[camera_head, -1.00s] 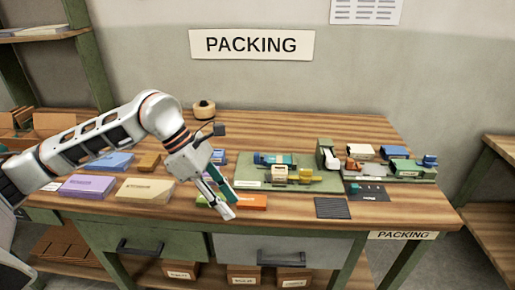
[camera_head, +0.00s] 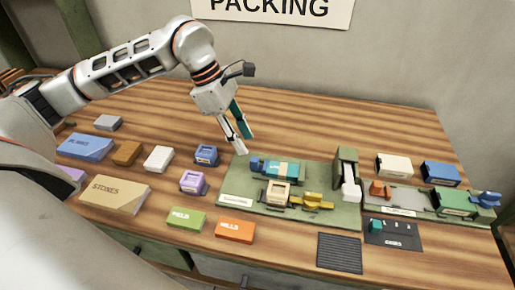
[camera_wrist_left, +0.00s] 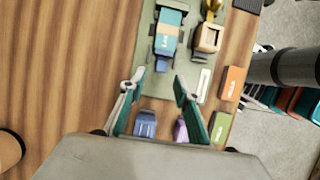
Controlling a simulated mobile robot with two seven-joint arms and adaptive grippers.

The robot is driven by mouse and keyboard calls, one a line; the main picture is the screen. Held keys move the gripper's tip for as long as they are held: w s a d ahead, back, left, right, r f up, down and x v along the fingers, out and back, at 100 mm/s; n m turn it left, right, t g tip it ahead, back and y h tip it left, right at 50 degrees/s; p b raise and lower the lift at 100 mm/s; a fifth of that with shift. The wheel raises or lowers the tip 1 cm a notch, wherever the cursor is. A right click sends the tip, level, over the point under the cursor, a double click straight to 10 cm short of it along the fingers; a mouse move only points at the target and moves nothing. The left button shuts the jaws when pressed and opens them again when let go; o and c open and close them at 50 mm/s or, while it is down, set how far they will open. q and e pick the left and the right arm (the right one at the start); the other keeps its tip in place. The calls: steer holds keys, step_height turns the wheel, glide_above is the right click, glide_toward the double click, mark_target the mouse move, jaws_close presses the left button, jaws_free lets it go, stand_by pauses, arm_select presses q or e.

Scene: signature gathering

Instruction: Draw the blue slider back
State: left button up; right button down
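The blue slider (camera_head: 257,164) sits at the back of the green board (camera_head: 240,203), its blue end pointing left. A teal block with a pale band (camera_head: 283,170) lies along it. In the left wrist view the slider's blue end (camera_wrist_left: 162,65) is just beyond my fingertips. My left gripper (camera_head: 245,146) is open and empty, above and just behind-left of that end; it also shows in the left wrist view (camera_wrist_left: 159,79) with its fingers apart. I cannot tell its exact height above the slider. A second blue slider-like piece (camera_head: 485,199) is at the far right. My right gripper is not in view.
A yellow piece (camera_head: 312,201) and a cream block (camera_head: 277,194) sit in front on the board. A green upright (camera_head: 345,170) stands to its right. Blue (camera_head: 206,155) and purple (camera_head: 193,181) blocks lie left. The wood behind the board is clear.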

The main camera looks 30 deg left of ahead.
mark_target(253, 159)
arm_select(q)
steer(key=x, duration=0.7)
steer(key=shift+s, duration=0.15)
steer(key=shift+r, duration=0.1)
